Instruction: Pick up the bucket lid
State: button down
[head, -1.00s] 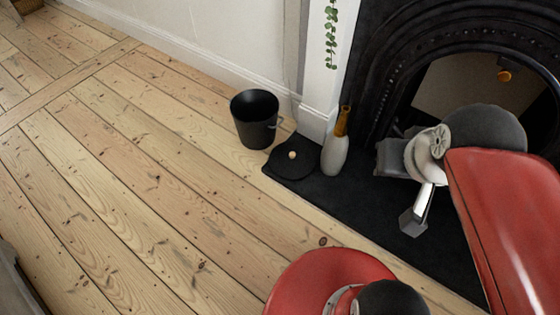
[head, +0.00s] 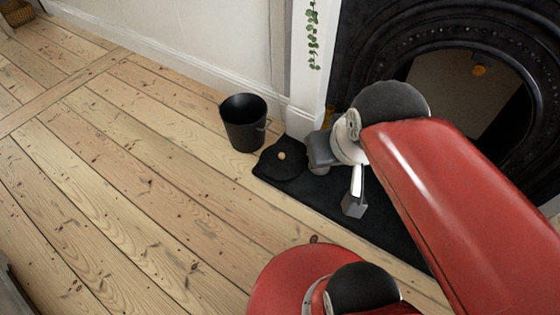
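The bucket lid (head: 271,166) is a flat black disc with a small pale knob. It lies on the dark hearth slab, close to its left corner. The black bucket (head: 243,124) stands upright and open on the floorboards, just up and left of the lid. My gripper (head: 353,205) is over the hearth, to the right of the lid and apart from it. A grey block-shaped finger end shows, but I cannot tell whether the gripper is open or shut. I see nothing held in it.
The dark hearth slab (head: 318,192) lies in front of the black fireplace (head: 400,40). A bottle-like object (head: 328,116) is mostly hidden behind my arm. The white wall and pillar stand behind the bucket. The floorboards (head: 130,180) at the left are clear.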

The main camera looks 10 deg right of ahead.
aim_at(278, 161)
jog(key=z, duration=0.35)
jog(key=i+j+z, duration=0.1)
jog(key=j+z, duration=0.15)
jog(key=z, duration=0.2)
jog(key=i+j+z, duration=0.1)
jog(key=j+z, duration=0.2)
jog(key=z, duration=0.2)
jog(key=j+z, duration=0.55)
jog(key=j, duration=0.4)
jog(key=k+j+z, duration=0.1)
jog(key=j, duration=0.35)
jog(key=k+j+z, duration=0.1)
jog(key=j, duration=0.4)
